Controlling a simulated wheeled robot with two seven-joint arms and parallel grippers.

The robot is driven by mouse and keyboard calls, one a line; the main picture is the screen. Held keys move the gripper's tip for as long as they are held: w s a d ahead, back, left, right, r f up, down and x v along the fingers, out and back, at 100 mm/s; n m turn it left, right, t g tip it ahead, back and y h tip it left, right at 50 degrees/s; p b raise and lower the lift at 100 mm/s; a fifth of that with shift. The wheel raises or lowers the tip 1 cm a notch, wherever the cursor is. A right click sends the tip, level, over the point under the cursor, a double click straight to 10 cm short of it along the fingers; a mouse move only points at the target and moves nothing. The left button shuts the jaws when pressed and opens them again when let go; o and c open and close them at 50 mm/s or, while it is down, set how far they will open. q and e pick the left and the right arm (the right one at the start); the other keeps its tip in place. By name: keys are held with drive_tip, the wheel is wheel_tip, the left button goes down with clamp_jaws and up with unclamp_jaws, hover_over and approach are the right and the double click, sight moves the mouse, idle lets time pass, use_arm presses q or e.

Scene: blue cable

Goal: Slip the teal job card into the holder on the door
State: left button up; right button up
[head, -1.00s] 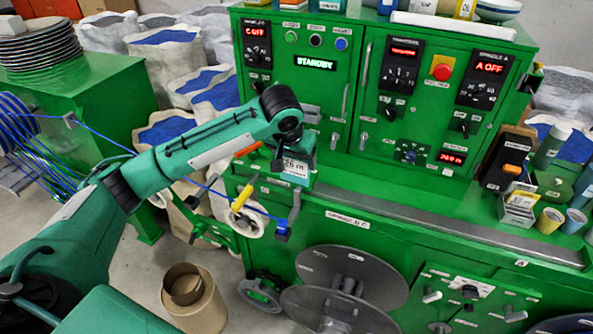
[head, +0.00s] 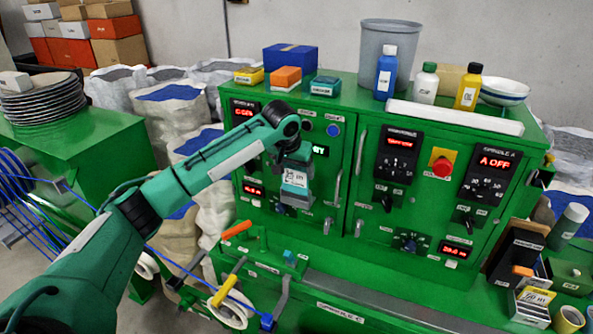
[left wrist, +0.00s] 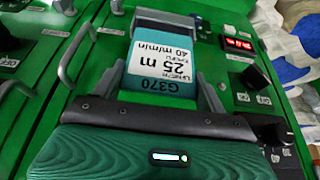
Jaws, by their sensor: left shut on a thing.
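The teal job card (head: 295,181), with a white printed face, is held upright by my left gripper (head: 298,160) in front of the left cabinet door (head: 318,160). In the left wrist view the card (left wrist: 160,62), marked G370 and 25 m, sits between the two grey fingers of my left gripper (left wrist: 158,92). A grey metal piece, apparently the door's holder (left wrist: 168,20), lies just beyond the card's far end. In the head view the holder (head: 285,209) shows just below the card, partly hidden. I cannot tell whether they touch. My right gripper is not in view.
Door handles (head: 360,155) and the left display panel (head: 243,112) flank the card's area. Below are an orange lever (head: 236,229) and a yellow lever (head: 224,290). Bottles (head: 386,72) and small boxes stand on the cabinet top. A blue cable runs at lower left.

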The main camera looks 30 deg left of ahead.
sight(295, 175)
use_arm(q)
drive_tip(key=shift+w+f, duration=0.1)
drive_tip(key=shift+w, duration=0.2)
drive_tip(key=shift+s, duration=0.15)
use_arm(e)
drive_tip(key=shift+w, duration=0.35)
use_arm(q)
drive_tip(key=shift+f, duration=0.1)
drive_tip(key=shift+f, duration=1.45)
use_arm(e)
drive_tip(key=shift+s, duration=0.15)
use_arm(q)
drive_tip(key=shift+f, duration=0.4)
